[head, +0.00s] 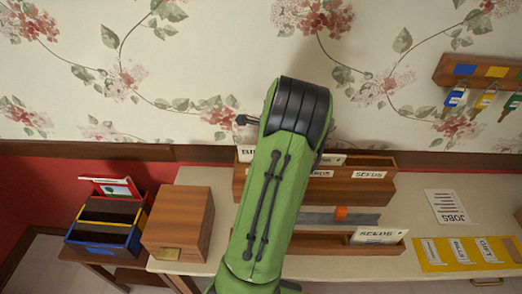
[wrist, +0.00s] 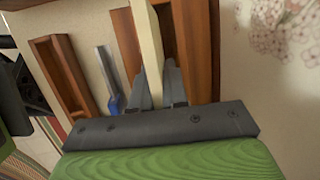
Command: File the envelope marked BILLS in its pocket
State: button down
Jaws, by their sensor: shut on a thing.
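My gripper (wrist: 156,72) is shut on a cream envelope (wrist: 149,35), seen edge-on between the fingers in the wrist view. Its marking cannot be read there. The wooden pocket rack (head: 345,188) stands against the wall in the head view, with a label starting "BI" (head: 244,154) at its back left and a SEEDS label on its front right. In the wrist view the rack (wrist: 187,45) lies just beyond the fingers; I cannot tell whether the envelope is inside a pocket. My arm hides the gripper and much of the rack in the head view.
A wooden tray (head: 362,246) in front of the rack holds an envelope marked SEEDS (head: 379,235). A grey strip with an orange piece (head: 341,212) lies between them. A wooden box (head: 178,222) and a coloured file holder (head: 105,222) stand left. A JOBS sheet (head: 449,207) lies right.

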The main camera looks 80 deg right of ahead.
jog(key=shift+f, duration=0.35)
jog(key=c, duration=1.1)
grip_release()
jog(key=p+v, duration=0.3)
jog(key=v, duration=1.3)
jog(key=shift+a+f, duration=0.1)
